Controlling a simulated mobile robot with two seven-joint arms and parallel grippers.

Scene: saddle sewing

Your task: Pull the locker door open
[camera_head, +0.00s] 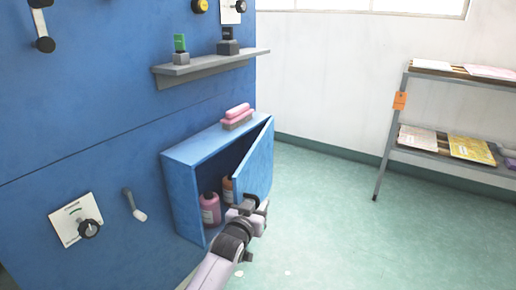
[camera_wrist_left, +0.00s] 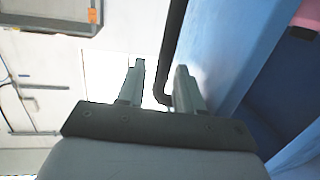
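The blue locker (camera_head: 182,197) is fixed low on the blue wall panel, and its door (camera_head: 258,165) stands partly open, swung out to the right. My left gripper (camera_head: 257,205) is at the lower part of the door's outer side. In the left wrist view, the gripper's two fingers (camera_wrist_left: 158,88) are apart. A dark bar handle (camera_wrist_left: 172,45) passes between them, close to the right finger, with a gap to the left finger. The blue door (camera_wrist_left: 225,45) is just right of the handle. My right gripper is not in view.
Bottles (camera_head: 210,208) stand inside the locker, and a pink-topped brush or block (camera_head: 237,115) lies on top. A grey wall shelf (camera_head: 212,66) is above. A metal rack (camera_head: 395,140) stands at the right. The green floor (camera_head: 330,230) between is clear.

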